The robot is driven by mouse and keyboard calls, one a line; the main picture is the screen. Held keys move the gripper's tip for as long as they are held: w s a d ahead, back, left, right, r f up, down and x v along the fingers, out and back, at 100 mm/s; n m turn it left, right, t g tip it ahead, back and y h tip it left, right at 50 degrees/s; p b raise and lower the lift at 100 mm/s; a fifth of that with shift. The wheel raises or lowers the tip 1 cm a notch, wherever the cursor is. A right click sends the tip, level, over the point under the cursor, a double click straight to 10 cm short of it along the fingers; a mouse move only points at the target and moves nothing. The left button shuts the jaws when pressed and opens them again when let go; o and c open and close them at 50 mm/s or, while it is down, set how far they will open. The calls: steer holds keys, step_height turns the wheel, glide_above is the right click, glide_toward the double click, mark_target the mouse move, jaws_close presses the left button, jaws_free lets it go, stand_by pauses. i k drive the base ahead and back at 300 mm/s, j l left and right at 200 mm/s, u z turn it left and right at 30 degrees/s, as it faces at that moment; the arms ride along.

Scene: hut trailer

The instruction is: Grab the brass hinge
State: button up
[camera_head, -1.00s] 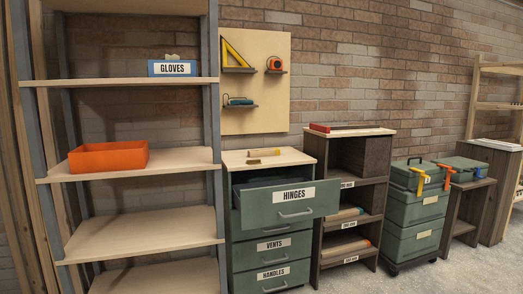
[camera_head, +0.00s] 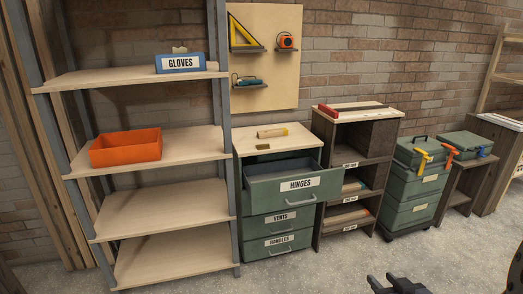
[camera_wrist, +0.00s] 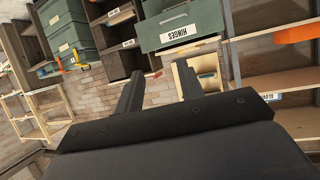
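A small flat brass piece, which looks like the brass hinge (camera_head: 263,147), lies on the pale top of the green drawer cabinet, near its front left. The drawer labelled HINGES (camera_head: 297,184) is pulled out below it; its visible floor looks empty. My gripper (camera_head: 396,284) shows partly at the bottom right of the head view, well in front of the cabinet. In the wrist view my gripper (camera_wrist: 158,84) has its two dark fingers apart with nothing between them. The HINGES drawer (camera_wrist: 182,24) shows there beyond the fingers; the brass piece cannot be made out.
A yellowish block (camera_head: 272,132) lies behind the brass piece. An open shelf with an orange bin (camera_head: 126,148) and a blue GLOVES box (camera_head: 180,63) stands left. A dark shelf unit (camera_head: 368,140) and green toolboxes (camera_head: 418,183) stand right. Bare floor (camera_head: 330,265) lies in front.

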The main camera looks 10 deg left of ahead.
mark_target(263, 146)
steer(key=i+j, duration=0.3)
steer(key=i, duration=0.15)
steer(key=i+j+u, duration=0.15)
steer(key=i+j, duration=0.15)
steer(key=i, duration=0.2)
steer(key=i+j, duration=0.2)
steer(key=i, duration=0.25)
steer(key=i+j+u, duration=0.1)
steer(key=i+j, duration=0.15)
steer(key=i, duration=0.25)
steer(key=i+j+u, duration=0.1)
steer(key=i, duration=0.35)
steer(key=j, duration=0.1)
